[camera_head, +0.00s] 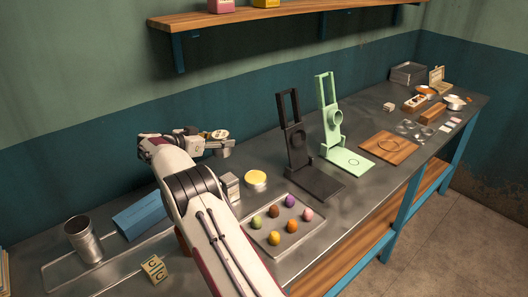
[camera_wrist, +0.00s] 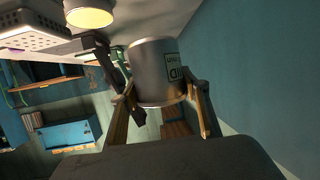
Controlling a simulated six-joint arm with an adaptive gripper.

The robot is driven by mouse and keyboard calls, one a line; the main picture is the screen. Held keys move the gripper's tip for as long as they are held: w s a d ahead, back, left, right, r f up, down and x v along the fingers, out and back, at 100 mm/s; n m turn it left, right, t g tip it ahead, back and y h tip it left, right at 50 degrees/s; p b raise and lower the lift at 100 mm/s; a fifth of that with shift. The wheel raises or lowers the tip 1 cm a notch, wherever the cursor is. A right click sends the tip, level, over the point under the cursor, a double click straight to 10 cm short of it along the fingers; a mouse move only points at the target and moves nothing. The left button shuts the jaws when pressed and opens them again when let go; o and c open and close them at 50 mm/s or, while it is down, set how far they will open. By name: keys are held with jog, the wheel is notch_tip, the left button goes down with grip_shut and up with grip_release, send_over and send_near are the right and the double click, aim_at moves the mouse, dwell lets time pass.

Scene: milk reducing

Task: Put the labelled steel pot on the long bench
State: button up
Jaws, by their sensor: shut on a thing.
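The steel pot (camera_wrist: 150,65) is a grey metal cylinder with a dark-bordered label on its right side, partly cut off from view. In the wrist view, my gripper (camera_wrist: 160,90) has a finger on either side of the pot and is shut on it. In the head view, my gripper (camera_head: 222,147) is above the back left part of the long bench (camera_head: 340,212). I cannot make out the held pot clearly there. An open steel cup (camera_head: 82,240) stands at the bench's left end.
A yellow-topped tin (camera_head: 256,178), a tray of coloured balls (camera_head: 258,236), a black stand (camera_head: 298,150) and a green stand (camera_head: 330,120) are to the right.

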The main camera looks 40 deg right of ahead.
aim_at(222, 155)
jog(key=shift+f, duration=3.05)
jog(key=shift+f, duration=0.1)
jog(key=shift+f, duration=1.75)
jog(key=shift+f, duration=0.2)
jog(key=o, duration=1.3)
jog(key=shift+c, duration=0.2)
